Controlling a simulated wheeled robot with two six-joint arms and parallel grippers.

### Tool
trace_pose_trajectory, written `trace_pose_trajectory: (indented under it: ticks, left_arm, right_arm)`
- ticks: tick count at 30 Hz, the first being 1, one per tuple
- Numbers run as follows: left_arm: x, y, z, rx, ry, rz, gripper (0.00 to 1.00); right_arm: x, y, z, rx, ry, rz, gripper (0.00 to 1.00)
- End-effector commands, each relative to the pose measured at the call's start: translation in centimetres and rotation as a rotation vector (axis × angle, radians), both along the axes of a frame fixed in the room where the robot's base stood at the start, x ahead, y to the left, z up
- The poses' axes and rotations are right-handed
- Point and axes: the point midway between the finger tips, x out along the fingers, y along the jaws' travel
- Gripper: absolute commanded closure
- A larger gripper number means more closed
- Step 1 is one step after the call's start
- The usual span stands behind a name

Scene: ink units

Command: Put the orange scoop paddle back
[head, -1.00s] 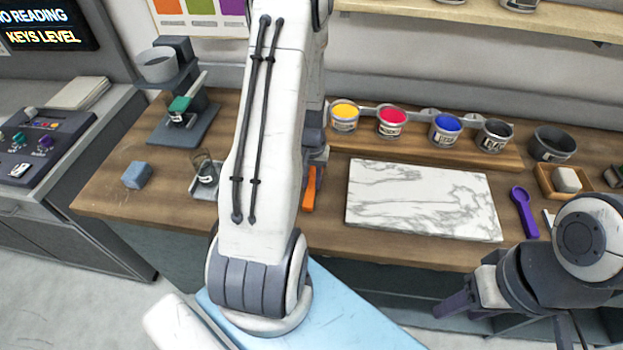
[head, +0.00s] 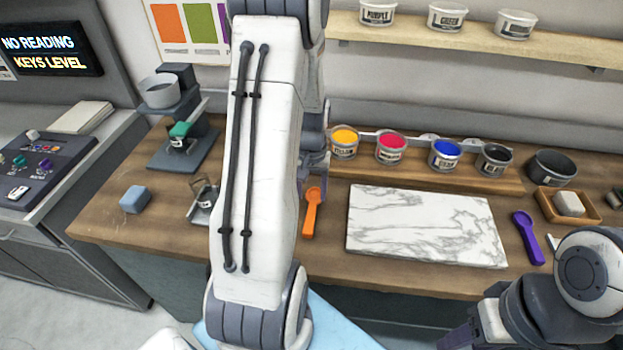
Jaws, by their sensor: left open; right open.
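The orange scoop paddle (head: 311,216) lies on the wooden bench, left of the marble slab (head: 425,228), with its bowl toward the back and its handle toward the front edge. My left gripper (head: 316,182) is just behind the paddle's bowl, mostly hidden by my own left arm. It is open, and the paddle shows clear of it. My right gripper (head: 458,338) is low at the bottom right, in front of the bench, open and partly cut off by the frame.
Open yellow (head: 344,146), red (head: 391,150), blue (head: 445,156) and dark (head: 494,161) ink tubs stand behind the slab. A purple scoop (head: 526,237) lies to its right. A blue block (head: 134,200) and a stand (head: 183,152) are at left. My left arm blocks the bench middle.

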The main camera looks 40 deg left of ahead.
Motion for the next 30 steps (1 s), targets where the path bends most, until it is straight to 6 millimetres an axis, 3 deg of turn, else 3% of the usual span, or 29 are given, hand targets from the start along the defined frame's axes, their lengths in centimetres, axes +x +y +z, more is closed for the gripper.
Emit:
trace_pose_trajectory:
  ticks: [3,9,17,20,23,25,30]
  left_arm:
    - [0.1,0.1,2.5,0.004,-0.006,0.0,0.41]
    - [0.1,0.1,5.2,0.002,-0.003,0.0,0.41]
    - [0.0,-0.1,6.0,-0.001,0.001,-0.002,0.41]
    - [0.4,-1.5,6.4,0.0,-0.004,-0.041,0.41]
    - [0.8,-5.7,7.5,-0.002,-0.013,-0.152,0.41]
    - [0.7,-10.0,8.6,-0.006,-0.022,-0.27,0.41]
    - [-3.2,-20.9,11.0,-0.025,-0.044,-0.609,0.41]
  right_arm:
    - [0.0,0.0,-0.5,0.0,0.0,0.0,0.5]
    - [0.0,0.0,-0.8,0.0,0.0,0.0,0.5]
    - [0.0,0.0,-0.8,0.0,0.0,0.001,0.5]
    - [0.0,0.0,-0.8,0.0,0.0,0.001,0.5]
    - [0.0,0.0,-0.8,0.0,0.0,0.001,0.5]
    - [0.0,0.0,-0.8,0.0,0.0,0.0,0.5]
    - [0.0,0.0,-0.8,0.0,0.0,0.0,0.5]
